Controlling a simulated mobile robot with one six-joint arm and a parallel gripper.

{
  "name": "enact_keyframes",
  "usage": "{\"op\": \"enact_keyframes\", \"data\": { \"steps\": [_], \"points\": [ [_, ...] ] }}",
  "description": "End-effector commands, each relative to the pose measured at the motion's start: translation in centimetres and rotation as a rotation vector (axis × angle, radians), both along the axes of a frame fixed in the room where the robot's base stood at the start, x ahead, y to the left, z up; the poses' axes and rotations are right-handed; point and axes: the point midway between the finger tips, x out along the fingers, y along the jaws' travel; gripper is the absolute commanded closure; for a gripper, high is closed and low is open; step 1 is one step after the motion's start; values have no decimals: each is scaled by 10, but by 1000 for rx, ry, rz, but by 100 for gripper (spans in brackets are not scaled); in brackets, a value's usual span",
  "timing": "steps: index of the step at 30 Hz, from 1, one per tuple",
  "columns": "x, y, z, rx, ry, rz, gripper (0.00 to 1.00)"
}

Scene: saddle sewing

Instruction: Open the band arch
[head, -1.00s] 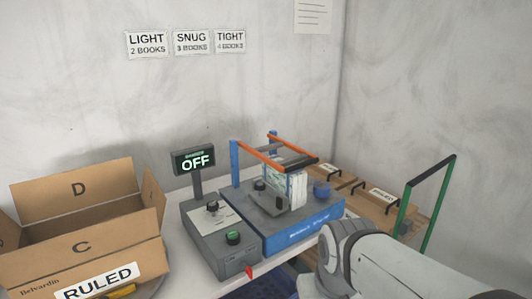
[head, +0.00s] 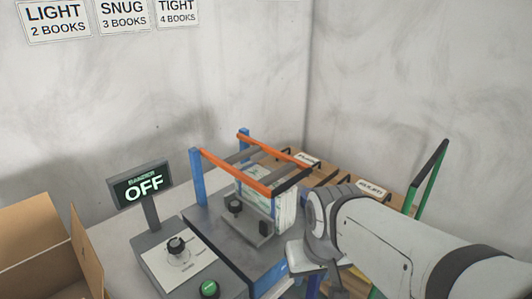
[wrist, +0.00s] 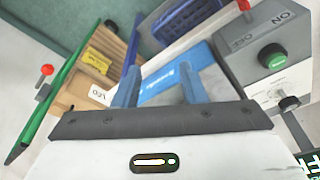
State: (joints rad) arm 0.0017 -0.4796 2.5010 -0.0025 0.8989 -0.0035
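The band arch (head: 238,170) has orange side bars on blue posts and a dark grip bar at its front right end. It stands over the grey top of the bander (head: 212,225), with its side bars roughly level above a stack of books (head: 284,212). My gripper is open and empty in the wrist view (wrist: 160,85), its two blue fingers apart over the bander's blue front. In the head view my wrist is in front and right of the arch, apart from the grip bar; my fingertips are mostly hidden there.
A control box with a dial (head: 176,246) and green button (head: 209,289) stands left of the bander, under a display (head: 141,186) reading OFF. A cardboard box (head: 40,250) is at left. Wooden trays and a green-posted frame (head: 428,178) are at right.

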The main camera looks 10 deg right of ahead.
Motion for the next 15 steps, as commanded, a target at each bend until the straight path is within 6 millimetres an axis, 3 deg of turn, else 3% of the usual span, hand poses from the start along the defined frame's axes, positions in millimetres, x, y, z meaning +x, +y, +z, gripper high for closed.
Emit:
{"op": "enact_keyframes", "data": {
  "steps": [10, 15],
  "points": [
    [5, 0, 5, 6, 0, -20, 62],
    [47, -9, 46, 66, 14, -208, 62]
  ]
}}
